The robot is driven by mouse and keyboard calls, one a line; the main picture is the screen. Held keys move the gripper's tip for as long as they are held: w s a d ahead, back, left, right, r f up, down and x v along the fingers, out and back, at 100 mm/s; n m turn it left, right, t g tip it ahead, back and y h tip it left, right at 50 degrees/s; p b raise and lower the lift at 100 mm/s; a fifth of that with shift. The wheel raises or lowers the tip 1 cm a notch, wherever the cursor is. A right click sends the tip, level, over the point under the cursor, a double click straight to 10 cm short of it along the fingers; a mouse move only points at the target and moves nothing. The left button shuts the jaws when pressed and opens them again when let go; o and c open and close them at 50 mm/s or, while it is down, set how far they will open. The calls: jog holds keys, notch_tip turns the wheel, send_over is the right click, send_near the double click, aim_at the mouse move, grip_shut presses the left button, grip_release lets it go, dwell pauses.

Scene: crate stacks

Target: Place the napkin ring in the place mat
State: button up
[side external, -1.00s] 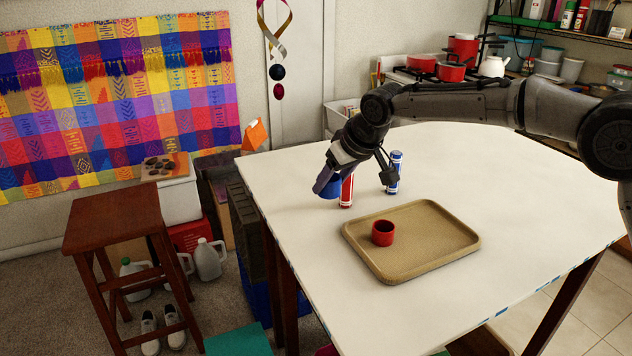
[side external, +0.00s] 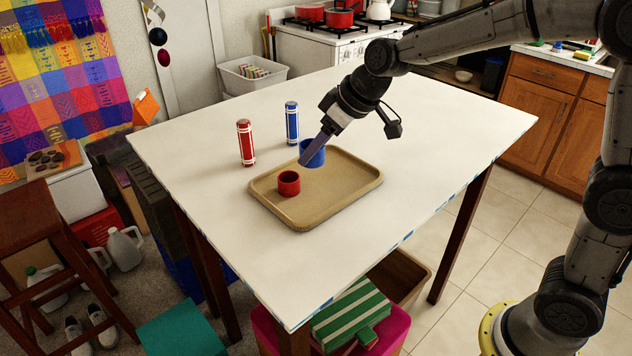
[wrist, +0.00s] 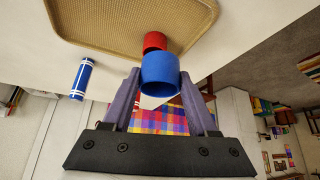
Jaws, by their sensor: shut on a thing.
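My gripper (side external: 318,145) is shut on a blue ring (side external: 313,155), a short cup-like cylinder. In the wrist view the blue ring (wrist: 160,72) sits between the fingertips (wrist: 159,80). No flat place mat shows; a tan rimmed tray (side external: 320,216) lies on the white table. A red ring (side external: 289,183) stands in the tray near its left side; the wrist view shows the red ring (wrist: 154,41) partly behind the blue one. In the side view the blue ring overlaps the tray's far edge and seems held above it; its exact height is unclear.
An upright red cylinder with white bands (side external: 246,143) and a similar blue cylinder (side external: 292,122) stand on the table (side external: 420,150) behind the tray. The tray's middle and right side are empty. The table is clear to the right and in front of the tray.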

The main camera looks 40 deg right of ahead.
jog(key=s+d+r+m+h, duration=0.1)
jog(key=s+d+r+m, duration=0.2)
jog(key=s+d, duration=0.6)
send_near(327, 165)
jog(key=shift+w+a+f+h, duration=0.2)
jog(key=shift+w+f, duration=0.1)
jog(key=shift+w, duration=0.3)
jog(key=shift+w+a+f+h, duration=0.1)
jog(key=shift+w+a+f, duration=0.2)
jog(key=shift+w, duration=0.3)
jog(key=shift+w+f, duration=0.15)
jog(key=shift+f, duration=1.55)
jog(key=shift+f, duration=0.1)
jog(key=o, duration=1.4)
